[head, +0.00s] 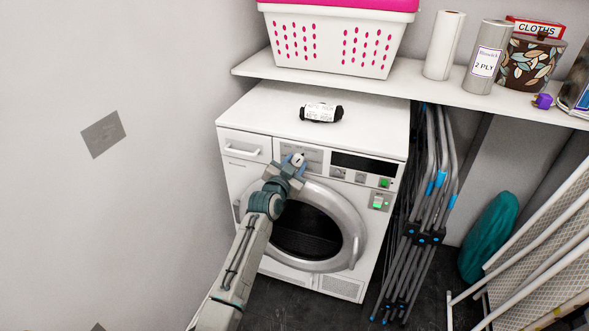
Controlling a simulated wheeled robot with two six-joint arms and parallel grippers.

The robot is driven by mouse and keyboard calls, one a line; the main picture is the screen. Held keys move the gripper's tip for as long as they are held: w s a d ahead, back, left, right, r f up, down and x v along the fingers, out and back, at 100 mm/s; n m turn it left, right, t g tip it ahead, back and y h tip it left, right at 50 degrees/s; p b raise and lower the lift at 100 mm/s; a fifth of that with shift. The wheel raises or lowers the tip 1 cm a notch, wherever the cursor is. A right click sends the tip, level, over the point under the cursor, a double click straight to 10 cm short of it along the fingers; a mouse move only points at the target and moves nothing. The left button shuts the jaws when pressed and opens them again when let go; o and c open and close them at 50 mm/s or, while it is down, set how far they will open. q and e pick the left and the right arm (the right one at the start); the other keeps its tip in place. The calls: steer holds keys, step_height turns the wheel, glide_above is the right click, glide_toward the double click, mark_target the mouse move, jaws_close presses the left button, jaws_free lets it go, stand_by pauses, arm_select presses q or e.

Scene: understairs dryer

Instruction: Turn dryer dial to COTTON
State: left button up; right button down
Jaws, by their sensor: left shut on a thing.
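A white dryer (268,190) stands under a shelf, with a round silver door and a dark window. Its control panel runs along the upper front, with a dark display (366,165) and small buttons to the right. The dial (298,159) is a light knob on the panel left of the display. My left gripper (294,164) is at the panel, shut on the dial. The gripper partly covers the dial, and the program words around it are too small to read. My right gripper is not in view.
A black roll with a white label (321,113) lies on the dryer top. The shelf (420,88) above holds a white basket (335,42), paper rolls and a leaf-patterned tub. Folded grey racks (425,215) stand close at the dryer's right; a wall is at the left.

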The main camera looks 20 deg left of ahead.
arm_select(q)
steer(key=shift+m+b, duration=0.35)
steer(key=shift+m, duration=0.85)
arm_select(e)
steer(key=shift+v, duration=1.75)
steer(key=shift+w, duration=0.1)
arm_select(q)
steer(key=o, duration=1)
steer(key=shift+d, duration=0.1)
steer(key=s, duration=1)
steer(key=shift+s+a+r, duration=0.3)
steer(key=shift+s+a, duration=0.1)
steer(key=shift+a, duration=0.05)
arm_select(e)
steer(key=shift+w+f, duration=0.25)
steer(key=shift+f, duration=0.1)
